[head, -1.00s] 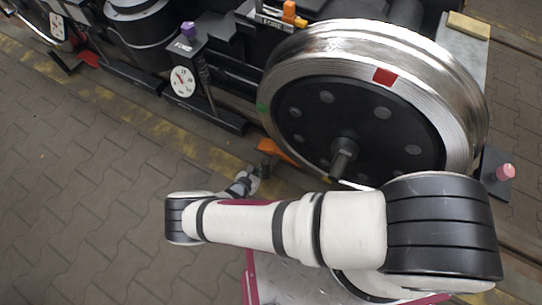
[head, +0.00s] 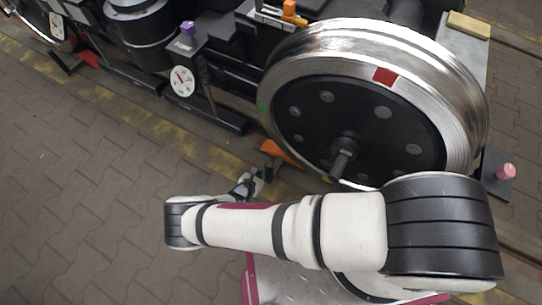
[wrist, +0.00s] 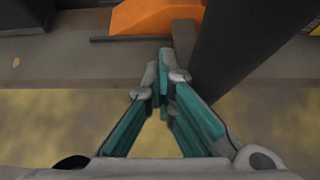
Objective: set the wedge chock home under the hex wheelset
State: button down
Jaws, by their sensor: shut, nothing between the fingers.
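The large steel wheel (head: 375,95) of the wheelset, with a black disc and a red mark, stands upright on the right in the head view. The orange wedge chock (head: 280,152) lies low at the wheel's lower left. It shows at the top of the wrist view (wrist: 155,15), cut off by the frame, with a grey block at its near right corner. My gripper (head: 268,172) is just on the near side of the chock. In the wrist view its green fingers (wrist: 164,66) are shut and empty, their tips close to that block. Contact with it cannot be told.
A dark upright bar (wrist: 240,50) stands close to the right of my fingers in the wrist view. A dial gauge stand (head: 182,82) is left of the wheel, and a pink-topped peg (head: 506,171) is to its right. The paved floor (head: 90,190) at left is clear.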

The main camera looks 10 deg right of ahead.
aim_at(267, 178)
jog(key=shift+s+d+f, duration=0.25)
jog(key=shift+s+d, duration=0.2)
jog(key=shift+d, duration=0.25)
jog(key=shift+s+d+f, duration=0.25)
jog(key=shift+s+d, duration=0.15)
jog(key=shift+d, duration=0.25)
jog(key=shift+w+a+b, duration=0.8)
jog(key=shift+a+b, duration=0.1)
jog(key=shift+b, duration=0.15)
jog(key=shift+w+a+r+b, duration=0.1)
jog(key=shift+w+a+b, duration=0.1)
jog(key=shift+w+a, duration=0.55)
jog(key=shift+w+a+r+b, duration=0.15)
jog(key=shift+w+a, duration=0.4)
jog(key=shift+a, duration=0.4)
jog(key=shift+f, duration=0.1)
jog(key=shift+f+p+v, duration=0.15)
jog(key=shift+p+v, duration=0.5)
jog(key=shift+v, duration=1.35)
jog(key=shift+f+p+v, duration=0.15)
jog(key=shift+p+v, duration=0.45)
jog(key=shift+v, duration=1.4)
jog(key=shift+s+a, duration=0.15)
jog(key=shift+a, duration=0.05)
